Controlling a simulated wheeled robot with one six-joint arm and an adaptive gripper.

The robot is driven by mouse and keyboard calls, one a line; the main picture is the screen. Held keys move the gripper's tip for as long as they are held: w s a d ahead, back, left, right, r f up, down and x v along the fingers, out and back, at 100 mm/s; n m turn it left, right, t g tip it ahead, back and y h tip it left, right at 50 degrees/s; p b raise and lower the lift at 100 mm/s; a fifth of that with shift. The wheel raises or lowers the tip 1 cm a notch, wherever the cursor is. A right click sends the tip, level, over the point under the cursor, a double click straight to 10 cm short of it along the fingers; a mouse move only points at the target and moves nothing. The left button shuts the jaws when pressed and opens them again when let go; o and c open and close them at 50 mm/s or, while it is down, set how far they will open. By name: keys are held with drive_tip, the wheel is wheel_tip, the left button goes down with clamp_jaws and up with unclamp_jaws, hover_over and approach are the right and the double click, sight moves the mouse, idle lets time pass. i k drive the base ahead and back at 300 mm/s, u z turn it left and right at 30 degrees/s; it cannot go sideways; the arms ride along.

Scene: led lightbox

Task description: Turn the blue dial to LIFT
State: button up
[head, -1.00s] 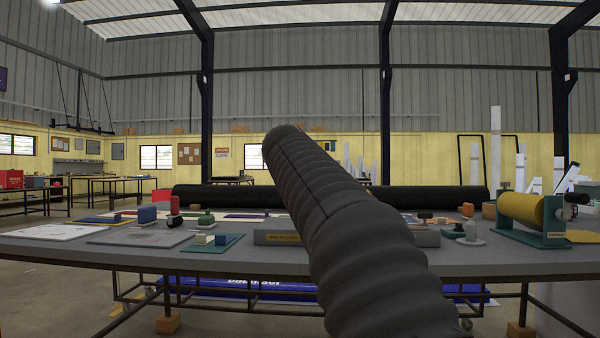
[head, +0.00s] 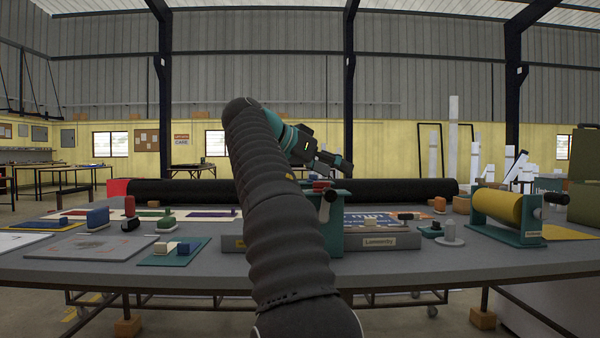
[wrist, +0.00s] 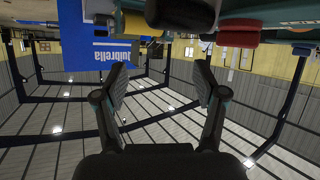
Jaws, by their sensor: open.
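I cannot make out a blue dial or the word LIFT in either view. My gripper (head: 340,164) is raised above the back of the grey table in the head view, pointing right. In the wrist view my gripper (wrist: 160,82) has its two fingers spread wide, with nothing between them. A teal stand (head: 341,229) with a red part and a dark knob stands partly behind my arm, below the gripper. A blue printed panel (wrist: 98,40) shows in the wrist view, which looks upside down, with the roof filling its lower part.
The grey table (head: 480,262) holds a yellow roller (head: 497,208) at right, a long black roll (head: 410,189) at the back, and blocks on mats (head: 100,246) at left. My arm hides the table's middle. The air right of my gripper looks free.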

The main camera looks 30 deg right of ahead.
sight(312, 178)
drive_tip(key=i, duration=1.1)
